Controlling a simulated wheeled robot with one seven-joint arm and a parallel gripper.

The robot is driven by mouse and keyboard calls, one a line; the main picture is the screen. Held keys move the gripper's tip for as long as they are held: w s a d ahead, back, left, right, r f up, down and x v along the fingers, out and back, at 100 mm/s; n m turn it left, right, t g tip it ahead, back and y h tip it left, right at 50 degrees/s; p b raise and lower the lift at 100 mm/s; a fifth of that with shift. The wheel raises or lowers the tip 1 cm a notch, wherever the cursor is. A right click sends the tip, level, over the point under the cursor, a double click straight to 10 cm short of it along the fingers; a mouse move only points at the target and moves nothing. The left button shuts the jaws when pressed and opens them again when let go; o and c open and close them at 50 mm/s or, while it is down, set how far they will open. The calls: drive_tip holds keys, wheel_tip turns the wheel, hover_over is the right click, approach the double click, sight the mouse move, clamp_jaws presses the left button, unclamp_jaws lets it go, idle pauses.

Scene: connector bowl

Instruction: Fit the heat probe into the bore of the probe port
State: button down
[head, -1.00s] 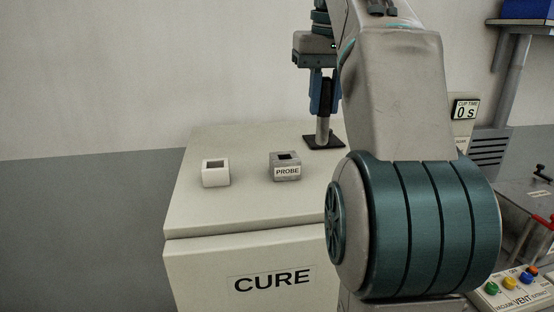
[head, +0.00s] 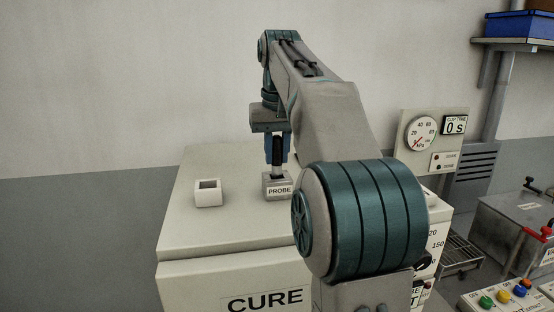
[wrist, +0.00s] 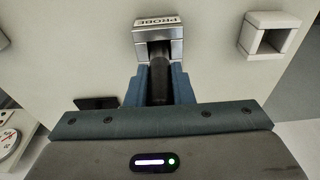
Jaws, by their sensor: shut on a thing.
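The heat probe has a black handle (head: 277,152) and a pale metal shaft. My gripper (head: 277,158) is shut on the handle and holds the probe about upright over the probe port. The probe port (head: 279,191), a grey block labelled PROBE, stands on the cure cabinet top. The shaft's visible part is short and meets the port's top opening; its lower end is hidden, and I cannot tell how deep it sits. In the wrist view the handle (wrist: 159,78) lies between the blue fingers, against the near side of the port (wrist: 158,47) in the picture.
A white square socket (head: 208,193) stands left of the port; it also shows in the wrist view (wrist: 270,35). A dark flat pad (wrist: 97,103) lies beside the gripper. The cabinet top (head: 200,165) is otherwise clear around them. A gauge panel (head: 432,140) is at right.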

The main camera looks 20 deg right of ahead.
drive_tip(key=shift+f, duration=0.85)
drive_tip(key=c, duration=1.3)
unclamp_jaws()
drive_tip(key=shift+w, duration=0.15)
drive_tip(key=shift+o, duration=0.2)
drive_tip(key=shift+r, duration=0.1)
wheel_tip(320, 180, up, 12)
drive_tip(key=s+p, duration=0.2)
drive_tip(key=p, duration=0.1)
drive_tip(key=shift+a, duration=0.15)
drive_tip(key=shift+f, duration=0.2)
